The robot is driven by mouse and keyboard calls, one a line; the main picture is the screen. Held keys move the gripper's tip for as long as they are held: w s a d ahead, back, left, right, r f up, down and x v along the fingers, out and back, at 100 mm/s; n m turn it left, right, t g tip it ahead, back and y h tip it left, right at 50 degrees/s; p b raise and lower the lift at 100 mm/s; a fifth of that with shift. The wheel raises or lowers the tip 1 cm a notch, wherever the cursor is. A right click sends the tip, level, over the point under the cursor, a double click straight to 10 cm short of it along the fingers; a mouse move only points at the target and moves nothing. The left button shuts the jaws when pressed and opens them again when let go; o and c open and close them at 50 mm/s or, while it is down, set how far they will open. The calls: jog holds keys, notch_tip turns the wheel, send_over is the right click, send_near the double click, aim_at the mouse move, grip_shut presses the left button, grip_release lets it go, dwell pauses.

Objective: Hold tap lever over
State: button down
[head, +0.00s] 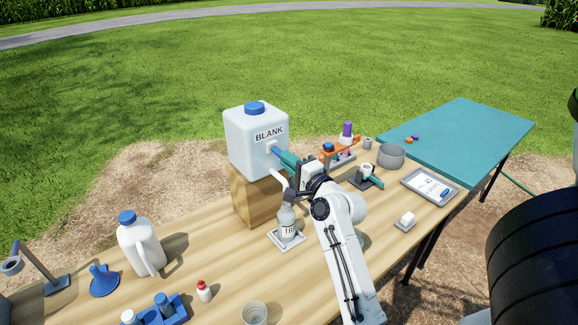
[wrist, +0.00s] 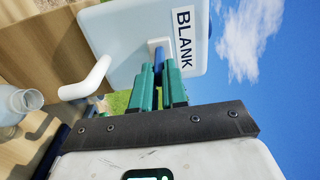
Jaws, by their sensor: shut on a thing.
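A white carboy marked BLANK (head: 245,150) stands on a wooden block (head: 250,203). The wrist view shows its side and label (wrist: 120,35). My gripper (head: 284,160), also in the wrist view (wrist: 163,72), has its green fingers shut on the blue tap lever (wrist: 158,56), one on each side; the lever tip is partly hidden between them. The white spout (wrist: 88,83) curves away to the left in the wrist view. A clear bottle (head: 287,218) with a label stands upright below the spout on a small pale plate (head: 298,239). Its mouth shows in the wrist view (wrist: 22,102).
A white jug (head: 140,245), blue funnel (head: 104,281), blue rack (head: 172,312) and red-capped vial (head: 204,291) lie to the left. The teal table (head: 465,135) is mostly clear.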

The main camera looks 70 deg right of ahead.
aim_at(287, 181)
jog(key=c, duration=1.8)
grip_release()
jog(key=shift+w+d+f+t+h+b, duration=0.2)
jog(key=shift+f+b, duration=0.4)
jog(key=shift+b, duration=0.6)
jog(key=shift+w+a+f+t+h+b, duration=0.2)
jog(key=shift+f+b, duration=0.4)
jog(key=shift+b, duration=0.65)
jog(key=shift+w+d+f+t+h+b, duration=0.1)
jog(key=shift+d+f+t+b, duration=0.35)
jog(key=shift+b, duration=0.75)
jog(key=shift+a+f, duration=0.15)
jog(key=shift+a, duration=0.05)
dwell(1.9)
